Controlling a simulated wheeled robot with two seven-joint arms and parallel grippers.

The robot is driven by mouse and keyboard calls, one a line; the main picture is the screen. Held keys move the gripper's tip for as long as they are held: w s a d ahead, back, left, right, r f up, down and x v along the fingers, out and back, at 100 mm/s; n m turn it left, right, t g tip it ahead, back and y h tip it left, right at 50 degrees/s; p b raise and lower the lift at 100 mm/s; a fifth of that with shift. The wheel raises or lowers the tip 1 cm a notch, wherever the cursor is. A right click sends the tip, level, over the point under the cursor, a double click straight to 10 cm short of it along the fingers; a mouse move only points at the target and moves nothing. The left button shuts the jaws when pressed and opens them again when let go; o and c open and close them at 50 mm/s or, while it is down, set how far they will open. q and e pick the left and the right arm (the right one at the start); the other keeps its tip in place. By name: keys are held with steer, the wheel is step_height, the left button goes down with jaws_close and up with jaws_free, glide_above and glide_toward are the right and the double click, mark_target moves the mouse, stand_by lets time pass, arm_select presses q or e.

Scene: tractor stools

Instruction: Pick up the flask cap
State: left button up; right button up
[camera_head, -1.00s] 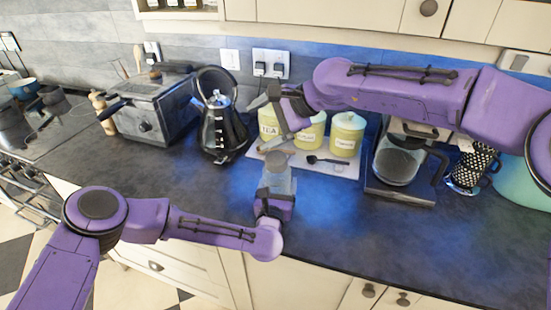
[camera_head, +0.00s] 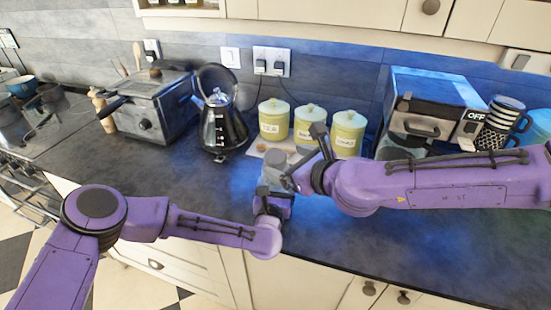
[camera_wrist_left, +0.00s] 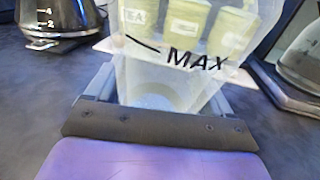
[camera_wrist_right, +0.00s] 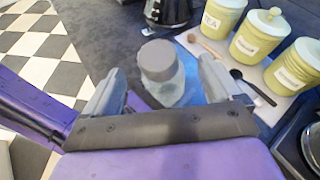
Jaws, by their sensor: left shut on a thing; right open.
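The flask cap (camera_head: 276,158) is a grey round lid on top of a clear, pale flask (camera_head: 268,178). The cap also shows from above in the right wrist view (camera_wrist_right: 157,60). My left gripper (camera_head: 273,196) is shut on the flask body; in the left wrist view the flask (camera_wrist_left: 165,75) fills the space between the fingers and bears a "MAX" mark. My right gripper (camera_head: 301,158) is open, close to the cap on its right. In the right wrist view the cap and flask appear between its spread fingers, with no visible grip on the cap.
Behind stand three pale green canisters (camera_head: 310,122) on a light board, with a dark spoon (camera_wrist_right: 252,86). A black kettle (camera_head: 221,128) and a toaster (camera_head: 155,110) are left. A coffee maker (camera_head: 430,105) is right. The front counter (camera_head: 400,245) is clear.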

mark_target(277, 157)
arm_select(q)
steer(key=shift+s+r, duration=0.15)
arm_select(e)
steer(key=x, duration=0.5)
steer(key=shift+s+a+r, duration=0.1)
steer(key=shift+a+r, duration=0.1)
steer(key=shift+w+a+f, duration=0.1)
steer(key=shift+w+a, duration=0.15)
steer(key=shift+w, duration=0.1)
steer(key=shift+s+d, duration=0.15)
steer(key=c, duration=0.4)
arm_select(q)
steer(key=shift+d, duration=0.1)
arm_select(e)
steer(key=c, duration=0.6)
steer(key=shift+c, duration=0.9)
step_height(277, 157, up, 10)
steer(key=shift+r, duration=0.1)
arm_select(q)
steer(key=o, duration=1.1)
